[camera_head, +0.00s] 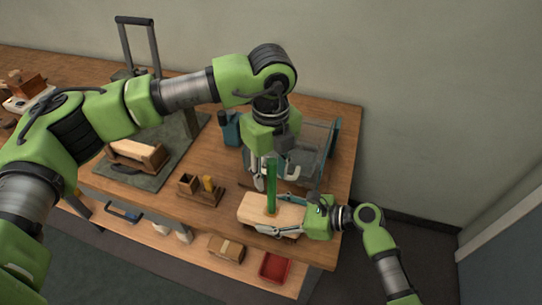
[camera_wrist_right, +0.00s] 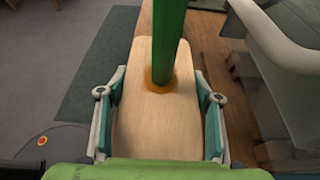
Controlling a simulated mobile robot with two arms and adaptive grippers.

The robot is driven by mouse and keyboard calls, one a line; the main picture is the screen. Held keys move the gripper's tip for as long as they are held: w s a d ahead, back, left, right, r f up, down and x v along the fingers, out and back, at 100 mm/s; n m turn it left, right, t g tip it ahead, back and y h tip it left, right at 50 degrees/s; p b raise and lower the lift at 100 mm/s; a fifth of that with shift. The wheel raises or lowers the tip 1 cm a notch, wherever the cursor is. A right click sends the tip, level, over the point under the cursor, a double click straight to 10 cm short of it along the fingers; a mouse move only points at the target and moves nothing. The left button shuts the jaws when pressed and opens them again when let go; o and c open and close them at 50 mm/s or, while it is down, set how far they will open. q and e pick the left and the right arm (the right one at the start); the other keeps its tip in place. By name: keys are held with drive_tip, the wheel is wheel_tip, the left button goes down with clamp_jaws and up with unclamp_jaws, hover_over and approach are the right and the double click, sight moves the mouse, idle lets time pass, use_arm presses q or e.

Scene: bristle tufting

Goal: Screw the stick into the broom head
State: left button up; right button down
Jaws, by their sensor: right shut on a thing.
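The broom head (camera_head: 255,207) is a pale wooden block on the workbench near its front right. It also shows in the right wrist view (camera_wrist_right: 150,118). The green stick (camera_head: 271,180) stands upright with its lower end in the hole in the block's top; it shows close up in the right wrist view (camera_wrist_right: 168,40). My right gripper (camera_head: 280,222) is shut on the broom head, with a finger along each long side (camera_wrist_right: 158,120).
A clear bin (camera_head: 318,140) and a blue bottle (camera_head: 230,130) stand behind the left gripper. A small wooden holder (camera_head: 200,190) is to the left. A dark mat (camera_head: 165,165) bears a wooden block (camera_head: 138,153). A red tray (camera_head: 275,268) lies on the lower shelf.

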use_arm(q)
drive_tip(key=shift+f, duration=1.8)
